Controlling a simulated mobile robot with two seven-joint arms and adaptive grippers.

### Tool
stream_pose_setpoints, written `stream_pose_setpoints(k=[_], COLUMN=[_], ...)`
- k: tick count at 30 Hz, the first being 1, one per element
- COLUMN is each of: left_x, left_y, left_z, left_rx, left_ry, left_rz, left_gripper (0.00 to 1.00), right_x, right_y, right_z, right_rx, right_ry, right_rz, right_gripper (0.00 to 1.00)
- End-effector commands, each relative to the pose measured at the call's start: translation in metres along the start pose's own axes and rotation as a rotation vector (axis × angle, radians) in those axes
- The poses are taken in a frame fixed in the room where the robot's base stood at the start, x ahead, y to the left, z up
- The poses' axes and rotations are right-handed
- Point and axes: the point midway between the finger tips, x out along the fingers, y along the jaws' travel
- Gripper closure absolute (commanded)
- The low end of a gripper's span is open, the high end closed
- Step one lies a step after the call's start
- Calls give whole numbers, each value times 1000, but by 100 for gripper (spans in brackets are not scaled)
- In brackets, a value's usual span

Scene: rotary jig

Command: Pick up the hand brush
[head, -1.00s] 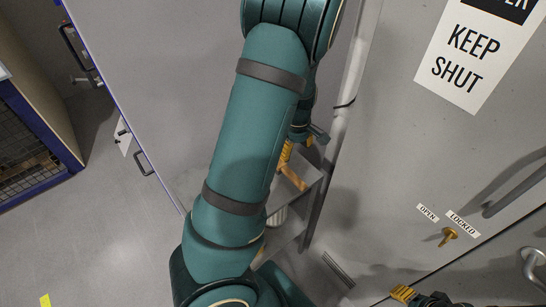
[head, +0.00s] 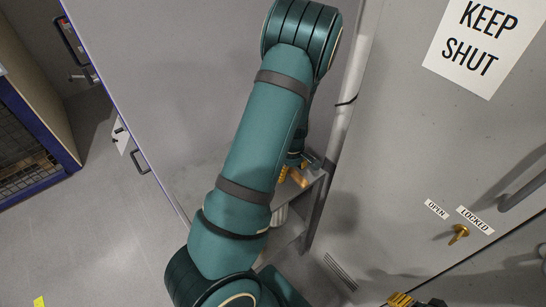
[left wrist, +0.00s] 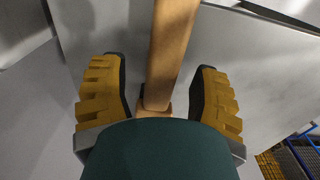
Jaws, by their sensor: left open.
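The hand brush shows as a tan wooden handle (left wrist: 170,45) in the left wrist view. It runs from the top edge down between the two fingers, with gaps on both sides. My left gripper (left wrist: 158,88) is open around the handle, with ridged yellow fingers left and right of it. In the head view my left gripper (head: 292,170) is mostly hidden behind my arm, beside a small piece of the handle (head: 299,178) at the grey shelf. The bristles are not visible. Part of my right gripper (head: 402,299) shows at the bottom edge; its opening is cut off.
A grey cabinet with a shelf (head: 312,182) surrounds the handle; a grey post (head: 343,115) stands close on the right. A door has a KEEP SHUT sign (head: 478,45) and a brass latch (head: 458,233). A wide grey panel (head: 170,90) is on the left.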

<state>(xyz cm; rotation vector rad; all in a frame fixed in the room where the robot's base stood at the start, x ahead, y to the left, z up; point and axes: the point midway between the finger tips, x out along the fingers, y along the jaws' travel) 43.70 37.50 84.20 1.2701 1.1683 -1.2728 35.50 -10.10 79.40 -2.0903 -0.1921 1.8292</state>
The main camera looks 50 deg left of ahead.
Motion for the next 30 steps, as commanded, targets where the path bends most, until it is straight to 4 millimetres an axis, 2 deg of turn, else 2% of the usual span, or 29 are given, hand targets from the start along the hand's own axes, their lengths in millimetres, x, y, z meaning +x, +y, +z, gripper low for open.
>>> stream_pose_setpoints(k=[8,11,13,14,27,30], left_x=[2,2,2,2,2,-4], left_y=[0,0,0,0,0,0], left_z=[0,0,0,0,0,0], left_rx=[0,0,0,0,0,1], left_ry=[1,1,1,1,0,0], left_rz=[1,1,1,1,0,1], left_gripper=[38,68,92,100,100,100], right_x=[0,0,0,0,0,-2], right_y=[0,0,0,0,0,0], right_z=[0,0,0,0,0,0], right_rx=[0,0,0,0,0,1], right_ry=[-1,-1,-1,-1,0,1], right_rz=[0,0,0,0,0,0], right_gripper=[53,53,53,53,53,53])
